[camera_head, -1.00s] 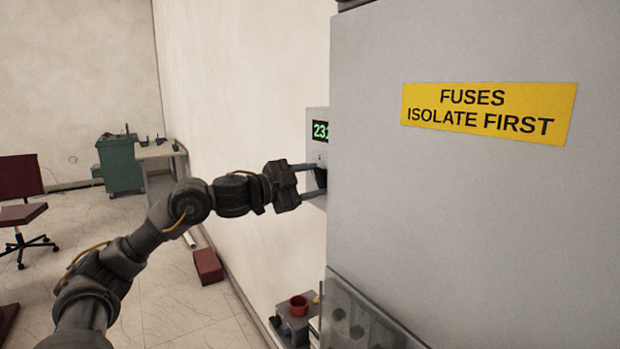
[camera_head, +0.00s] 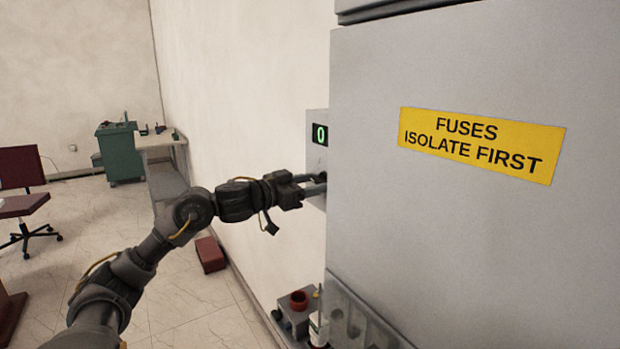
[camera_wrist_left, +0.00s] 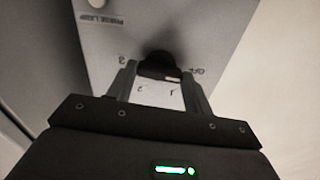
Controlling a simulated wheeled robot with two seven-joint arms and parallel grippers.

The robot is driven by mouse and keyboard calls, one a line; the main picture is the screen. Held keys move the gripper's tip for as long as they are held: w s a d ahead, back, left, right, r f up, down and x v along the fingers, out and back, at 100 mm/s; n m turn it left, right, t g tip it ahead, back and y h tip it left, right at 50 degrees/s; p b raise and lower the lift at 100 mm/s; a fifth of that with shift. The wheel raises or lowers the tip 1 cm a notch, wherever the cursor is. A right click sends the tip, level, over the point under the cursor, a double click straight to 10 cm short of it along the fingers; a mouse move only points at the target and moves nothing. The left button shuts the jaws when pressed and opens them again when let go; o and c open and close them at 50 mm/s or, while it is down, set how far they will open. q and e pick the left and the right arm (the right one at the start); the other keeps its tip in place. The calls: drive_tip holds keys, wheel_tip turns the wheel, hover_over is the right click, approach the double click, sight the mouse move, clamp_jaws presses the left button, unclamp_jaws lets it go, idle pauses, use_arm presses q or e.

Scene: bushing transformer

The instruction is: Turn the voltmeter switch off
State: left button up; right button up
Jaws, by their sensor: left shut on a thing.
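The voltmeter panel (camera_head: 317,152) is a grey box on the wall, partly hidden by the big cabinet. Its green display (camera_head: 320,134) reads 0. My left gripper (camera_head: 318,183) reaches the panel's lower part. In the left wrist view my left gripper (camera_wrist_left: 160,80) is shut on the black switch knob (camera_wrist_left: 160,64), one finger on each side. The panel face (camera_wrist_left: 150,25) there bears the marks "OFF", "1", "2" and "3" around the knob, seen upside down. The knob's exact pointing is hard to read. My right gripper is not in view.
A large grey cabinet (camera_head: 470,250) with a yellow "FUSES ISOLATE FIRST" sign (camera_head: 481,144) stands close on the right. A small unit with a red ring (camera_head: 299,301) sits below the panel. A red box (camera_head: 210,254) lies on the floor by the wall.

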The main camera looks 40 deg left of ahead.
use_arm(q)
drive_tip(key=shift+n, duration=0.5)
drive_tip(key=o, duration=1)
drive_tip(key=shift+w, duration=0.1)
drive_tip(key=shift+s+a+f, duration=0.1)
drive_tip(key=shift+s+f, duration=0.05)
drive_tip(key=shift+s, duration=0.2)
drive_tip(key=b+v, duration=0.5)
drive_tip(key=v, duration=0.5)
